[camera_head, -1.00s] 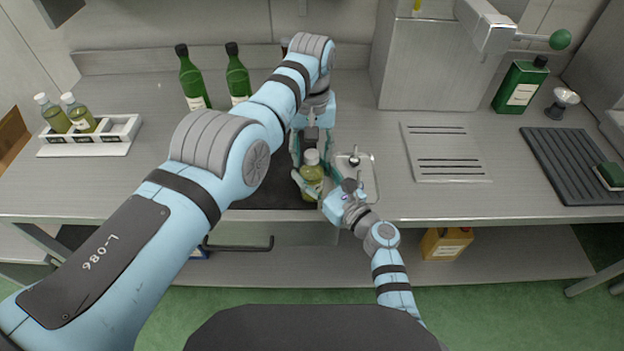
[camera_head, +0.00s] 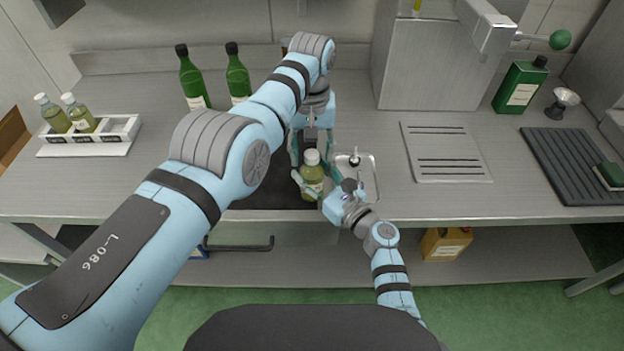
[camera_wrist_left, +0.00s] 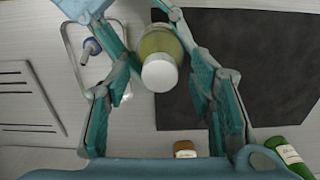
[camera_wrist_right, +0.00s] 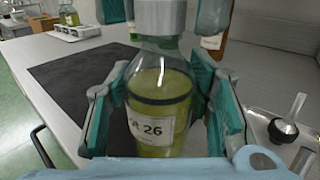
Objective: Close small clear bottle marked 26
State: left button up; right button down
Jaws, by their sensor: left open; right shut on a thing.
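The small clear bottle (camera_wrist_right: 160,105) marked 26 holds yellow-green liquid and stands upright. Its white cap (camera_wrist_right: 160,16) sits on the neck; I cannot tell how tight it is. The bottle also shows in the head view (camera_head: 312,180). My right gripper (camera_wrist_right: 162,110) is shut around the bottle's body from the front, low in the head view (camera_head: 322,193). My left gripper (camera_wrist_left: 160,92) is open and points down from above, its fingers on both sides of the white cap and apart from it. In the head view it is above the bottle (camera_head: 311,146).
A white rack (camera_head: 122,128) with two capped bottles is far left. Green bottles (camera_head: 191,78) stand behind.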

jog(key=shift+f, duration=0.1)
pick_arm(q)
notch_tip(320, 180, up, 8)
jog(key=shift+f, duration=0.25)
pick_arm(e)
jog(key=c, duration=0.7)
grip_release()
jog(key=v, duration=1.2)
pick_arm(q)
jog(key=shift+d, duration=0.1)
pick_arm(e)
jog(key=shift+d, duration=0.2)
